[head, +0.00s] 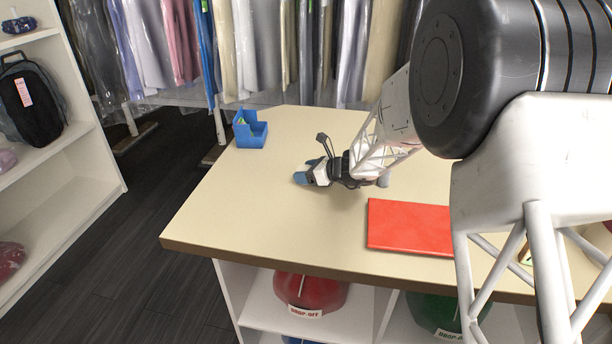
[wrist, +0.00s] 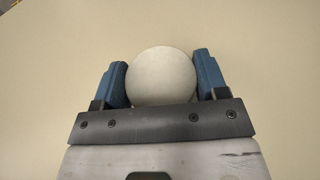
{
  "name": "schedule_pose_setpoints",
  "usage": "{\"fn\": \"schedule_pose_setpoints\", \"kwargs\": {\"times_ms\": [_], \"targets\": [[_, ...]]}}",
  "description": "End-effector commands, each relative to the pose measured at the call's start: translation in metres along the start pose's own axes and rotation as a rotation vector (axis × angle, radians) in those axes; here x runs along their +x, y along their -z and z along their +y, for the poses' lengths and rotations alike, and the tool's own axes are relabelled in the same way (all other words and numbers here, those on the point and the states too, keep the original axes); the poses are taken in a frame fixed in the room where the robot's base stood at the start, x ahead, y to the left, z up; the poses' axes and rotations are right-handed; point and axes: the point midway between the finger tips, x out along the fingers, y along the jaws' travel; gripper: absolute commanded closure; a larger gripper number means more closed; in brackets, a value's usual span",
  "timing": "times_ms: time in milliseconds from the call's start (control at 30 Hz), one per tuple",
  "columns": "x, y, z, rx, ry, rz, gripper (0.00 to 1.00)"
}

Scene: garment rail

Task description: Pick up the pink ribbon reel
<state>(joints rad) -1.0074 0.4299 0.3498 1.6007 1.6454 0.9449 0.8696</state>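My gripper (head: 308,170) is low over the cream table top (head: 240,185), left of its middle, with its blue fingers pointing left. In the wrist view, a round off-white disc sits between the two blue fingers of my gripper (wrist: 162,78). The fingers flank it closely on both sides; whether they press on it or stand just clear, I cannot tell. The disc may be the end face of a reel, but no pink ribbon shows on it. In the head view I cannot make out the disc clearly at the fingers.
A red flat book or folder (head: 408,226) lies near the front edge. A blue open box (head: 250,130) stands at the back left corner. Bagged garments (head: 240,50) hang behind. A shelf with a black backpack (head: 32,103) is at left. My arm covers the table's right side.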

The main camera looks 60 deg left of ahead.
Motion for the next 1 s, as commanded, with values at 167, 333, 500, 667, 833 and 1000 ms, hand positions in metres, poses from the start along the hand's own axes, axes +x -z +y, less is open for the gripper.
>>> {"fn": "schedule_pose_setpoints", "kwargs": {"times_ms": [167, 333, 500, 667, 833, 1000], "targets": [[0.000, 0.000, 0.000, 0.000, 0.000, 0.000, 0.58], [0.000, -0.001, 0.000, 0.000, 0.000, 0.000, 0.58], [-0.003, -0.007, 0.000, -0.001, 0.000, 0.000, 0.58], [-0.008, -0.020, 0.001, -0.002, 0.000, 0.000, 0.58], [-0.018, -0.032, 0.006, 0.001, 0.000, 0.000, 0.58], [-0.031, -0.028, 0.024, 0.000, 0.000, 0.000, 0.58]]}}
